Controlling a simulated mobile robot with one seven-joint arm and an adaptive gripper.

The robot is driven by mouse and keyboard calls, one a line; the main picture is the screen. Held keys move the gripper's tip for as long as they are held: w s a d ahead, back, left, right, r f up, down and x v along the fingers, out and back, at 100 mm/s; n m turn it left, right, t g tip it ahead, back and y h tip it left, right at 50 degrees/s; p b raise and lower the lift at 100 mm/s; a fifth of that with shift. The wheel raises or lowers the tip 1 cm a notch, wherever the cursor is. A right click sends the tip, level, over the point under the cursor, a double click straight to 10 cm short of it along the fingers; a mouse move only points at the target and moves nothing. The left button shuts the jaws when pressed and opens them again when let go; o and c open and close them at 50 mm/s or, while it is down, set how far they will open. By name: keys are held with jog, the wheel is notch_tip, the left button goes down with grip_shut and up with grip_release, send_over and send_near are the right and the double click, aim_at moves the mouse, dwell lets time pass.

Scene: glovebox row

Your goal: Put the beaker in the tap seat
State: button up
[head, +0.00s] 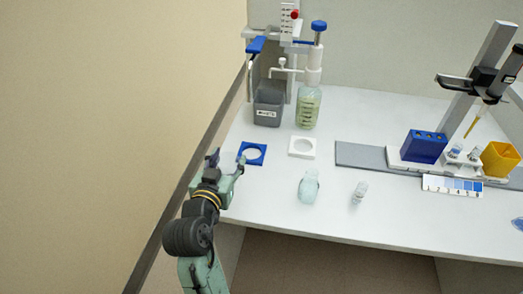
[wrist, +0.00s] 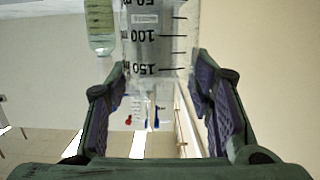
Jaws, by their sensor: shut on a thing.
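A clear beaker (wrist: 158,48) with black graduation marks is between the two fingers of my gripper (wrist: 168,105) in the wrist view, its markings upside down there. My gripper is shut on it. In the head view my gripper (head: 227,162) is at the left end of the bench, just left of a blue square seat (head: 258,162) with a round hole. The clear beaker is hard to make out there. A white square seat (head: 293,153) with a round hole lies to the right of the blue one. I cannot tell which is the tap seat.
A grey bin (head: 268,110) and a bottle with a blue-topped dispenser (head: 308,105) stand behind the seats. A rounded glass vessel (head: 309,187) and a small vial (head: 359,193) stand near the front. A blue rack (head: 424,146) and yellow box (head: 499,159) are at the right.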

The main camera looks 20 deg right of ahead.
jog(key=w+d+b, duration=0.1)
jog(key=b, duration=0.2)
jog(key=shift+f, duration=0.4)
jog(key=w+d+b, duration=0.1)
jog(key=b, duration=0.4)
jog(key=shift+f, duration=0.1)
jog(key=shift+s+d+f+p+x, duration=0.1)
jog(key=shift+s+d+f+x, duration=0.1)
jog(key=shift+x, duration=2.1)
jog(key=shift+s+d+f+p+x, duration=0.15)
jog(key=shift+d+f+x, duration=0.05)
jog(key=shift+x, duration=2.05)
jog(key=shift+s+d+f+p+x, duration=0.1)
jog(key=shift+s+d+f+x, duration=0.15)
jog(key=shift+x, duration=2.05)
jog(key=shift+f, duration=0.1)
jog(key=shift+f, duration=0.15)
jog(key=o, duration=0.9)
jog(key=shift+o, duration=0.2)
